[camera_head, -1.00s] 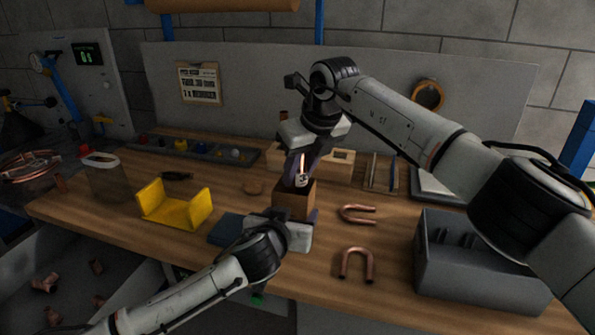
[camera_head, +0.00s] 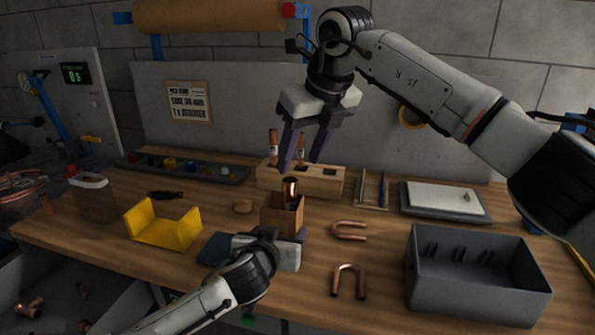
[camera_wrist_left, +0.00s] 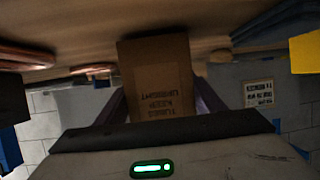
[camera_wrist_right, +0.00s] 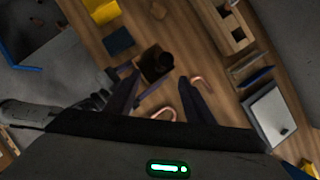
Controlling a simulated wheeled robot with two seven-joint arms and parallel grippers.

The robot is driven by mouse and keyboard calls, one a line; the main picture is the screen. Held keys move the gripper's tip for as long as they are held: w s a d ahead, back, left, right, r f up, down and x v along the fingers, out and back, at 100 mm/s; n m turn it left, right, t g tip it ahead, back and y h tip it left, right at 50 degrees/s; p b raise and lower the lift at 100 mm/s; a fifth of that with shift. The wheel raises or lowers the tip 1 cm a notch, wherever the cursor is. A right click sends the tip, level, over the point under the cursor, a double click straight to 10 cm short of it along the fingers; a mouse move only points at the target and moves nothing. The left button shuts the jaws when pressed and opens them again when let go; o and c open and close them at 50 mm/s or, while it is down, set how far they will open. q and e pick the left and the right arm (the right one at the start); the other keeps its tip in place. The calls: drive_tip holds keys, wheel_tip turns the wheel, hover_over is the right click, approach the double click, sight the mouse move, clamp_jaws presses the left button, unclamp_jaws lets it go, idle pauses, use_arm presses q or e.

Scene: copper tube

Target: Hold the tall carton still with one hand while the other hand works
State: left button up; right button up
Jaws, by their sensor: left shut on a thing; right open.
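The tall carton (camera_head: 281,217) is a brown open-topped box standing on the wooden table. A copper tube (camera_head: 290,190) stands up out of its opening. My left gripper (camera_head: 285,243) is shut on the carton from the front; the left wrist view shows the carton's printed face (camera_wrist_left: 158,80) between its fingers. My right gripper (camera_head: 304,165) is open and empty above the carton, its fingers pointing down. In the right wrist view the carton's open top (camera_wrist_right: 152,62) lies beyond the spread fingers (camera_wrist_right: 160,95), with the dark tube end in it.
A wooden block (camera_head: 325,184) holding copper pieces stands behind the carton. U-shaped copper tubes (camera_head: 348,281) lie to the right, near a grey bin (camera_head: 470,292). A yellow holder (camera_head: 160,233) and a blue pad (camera_head: 214,248) are to the left.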

use_arm(q)
drive_tip(key=shift+s+f, duration=0.15)
drive_tip(key=shift+f, duration=0.2)
use_arm(e)
drive_tip(key=shift+s+r, duration=0.25)
drive_tip(key=shift+r, duration=0.35)
use_arm(q)
drive_tip(key=o, duration=1.1)
drive_tip(key=shift+d, duration=0.1)
drive_tip(key=shift+o, duration=0.2)
drive_tip(key=shift+r, duration=0.15)
drive_tip(key=shift+r, duration=0.1)
